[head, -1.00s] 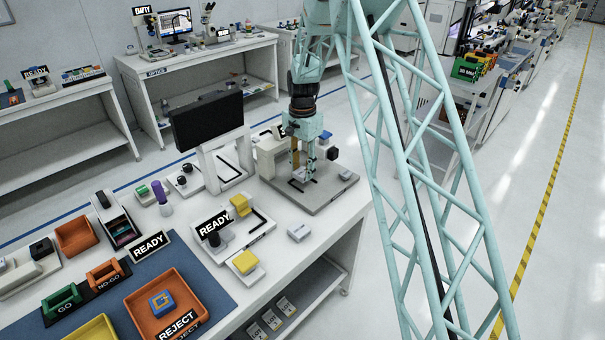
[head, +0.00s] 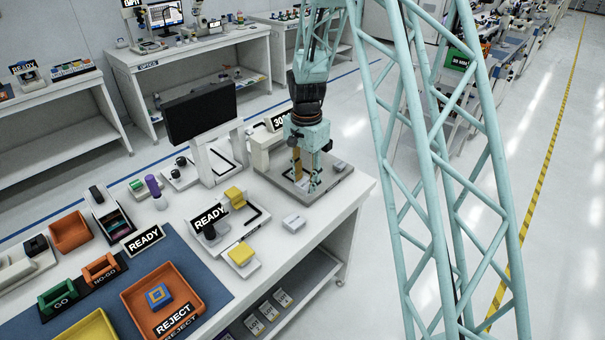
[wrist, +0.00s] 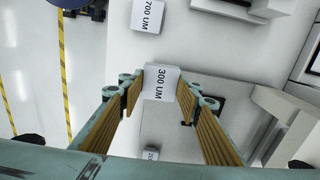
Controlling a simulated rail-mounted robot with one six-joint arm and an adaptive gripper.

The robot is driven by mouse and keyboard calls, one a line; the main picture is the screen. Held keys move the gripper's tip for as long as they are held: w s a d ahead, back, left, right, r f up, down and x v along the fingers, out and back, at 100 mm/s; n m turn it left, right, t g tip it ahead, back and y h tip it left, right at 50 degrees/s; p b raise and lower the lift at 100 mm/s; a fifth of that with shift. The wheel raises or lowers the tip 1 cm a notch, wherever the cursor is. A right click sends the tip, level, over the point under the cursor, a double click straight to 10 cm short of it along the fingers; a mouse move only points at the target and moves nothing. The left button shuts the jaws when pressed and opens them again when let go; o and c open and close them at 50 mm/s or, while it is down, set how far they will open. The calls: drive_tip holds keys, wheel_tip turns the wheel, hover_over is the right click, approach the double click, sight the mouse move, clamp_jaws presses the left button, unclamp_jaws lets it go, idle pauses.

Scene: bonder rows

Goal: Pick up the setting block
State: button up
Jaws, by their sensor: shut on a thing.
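A white block labelled 300 UM (wrist: 162,84), which I take for the setting block, sits between the fingertips of my gripper (wrist: 163,92) in the wrist view. The fingers are closed against its two sides, and its labelled face is visible. In the head view my gripper (head: 311,182) points down at the grey base plate (head: 343,187) of a bench device. The held block is hard to make out there. I cannot tell whether it is clear of the surface below.
Another white block, labelled 700 UM (wrist: 147,16), lies apart on the bench. A third small block (wrist: 151,153) shows near the wrist view's lower edge. A black monitor (head: 201,112) stands left of my arm. An orange reject tray (head: 205,311) lies at the front left.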

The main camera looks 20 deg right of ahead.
drive_tip(key=shift+s+a+r, duration=0.1)
drive_tip(key=shift+s+r, duration=0.05)
drive_tip(key=shift+s, duration=1.15)
drive_tip(key=shift+s, duration=0.1)
